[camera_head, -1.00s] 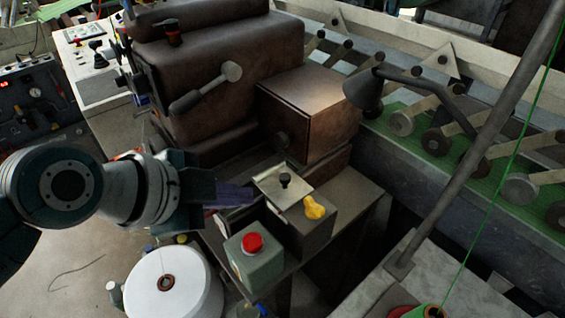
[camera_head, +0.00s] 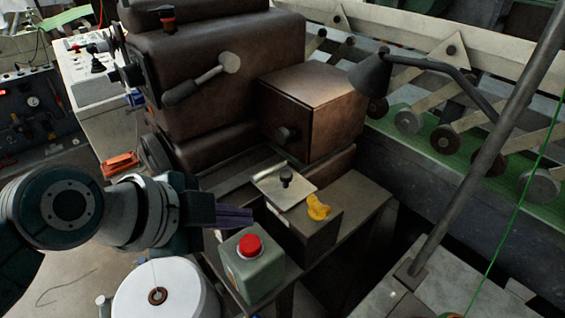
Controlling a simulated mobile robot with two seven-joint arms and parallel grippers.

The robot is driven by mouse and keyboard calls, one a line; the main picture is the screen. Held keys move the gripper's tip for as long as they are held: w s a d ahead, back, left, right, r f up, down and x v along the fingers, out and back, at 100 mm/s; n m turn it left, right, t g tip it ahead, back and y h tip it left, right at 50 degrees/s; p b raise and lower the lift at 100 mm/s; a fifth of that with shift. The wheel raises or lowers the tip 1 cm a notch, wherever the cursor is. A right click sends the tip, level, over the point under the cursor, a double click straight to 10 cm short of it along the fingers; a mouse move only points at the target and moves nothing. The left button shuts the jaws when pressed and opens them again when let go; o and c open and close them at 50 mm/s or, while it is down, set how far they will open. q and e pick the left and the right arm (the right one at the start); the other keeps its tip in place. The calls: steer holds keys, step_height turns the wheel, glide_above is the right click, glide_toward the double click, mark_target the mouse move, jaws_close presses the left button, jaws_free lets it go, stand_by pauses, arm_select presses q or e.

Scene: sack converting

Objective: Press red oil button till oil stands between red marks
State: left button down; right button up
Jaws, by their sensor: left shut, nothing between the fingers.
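A round red button or cap (camera_head: 249,246) sits on top of a small grey-green box (camera_head: 258,273) near the lower middle. My left gripper (camera_head: 246,217) comes in from the left, its dark purplish fingers shut and empty. Its tips are just behind and above the red top in the picture, apart from it. A dark box (camera_head: 315,235) beside it has a pale lid (camera_head: 298,187) with a black knob and a yellow fitting (camera_head: 318,207). I cannot make out red marks or an oil level. My right gripper is not in view.
A large brown machine (camera_head: 200,105) with a lever stands behind. A white roll (camera_head: 195,295) is below my left arm. A slanted grey post (camera_head: 480,160) and a dark lamp (camera_head: 370,75) are at right.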

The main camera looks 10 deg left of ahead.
mark_target(252, 238)
arm_select(q)
steer(key=shift+f+b, duration=0.75)
steer(key=shift+f, duration=0.7)
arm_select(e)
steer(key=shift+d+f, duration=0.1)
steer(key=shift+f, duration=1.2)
arm_select(q)
steer(key=shift+f, duration=0.15)
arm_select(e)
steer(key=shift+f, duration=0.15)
arm_select(q)
steer(key=shift+f+b, duration=0.25)
steer(key=shift+b, duration=0.05)
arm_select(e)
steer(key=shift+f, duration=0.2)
arm_select(q)
steer(key=shift+f+b, duration=0.75)
steer(key=shift+f, duration=0.15)
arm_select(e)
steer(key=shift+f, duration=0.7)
arm_select(q)
steer(key=shift+r, duration=0.15)
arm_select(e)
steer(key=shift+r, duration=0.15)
arm_select(q)
steer(key=shift+r+p, duration=1.15)
steer(key=shift+p, duration=0.15)
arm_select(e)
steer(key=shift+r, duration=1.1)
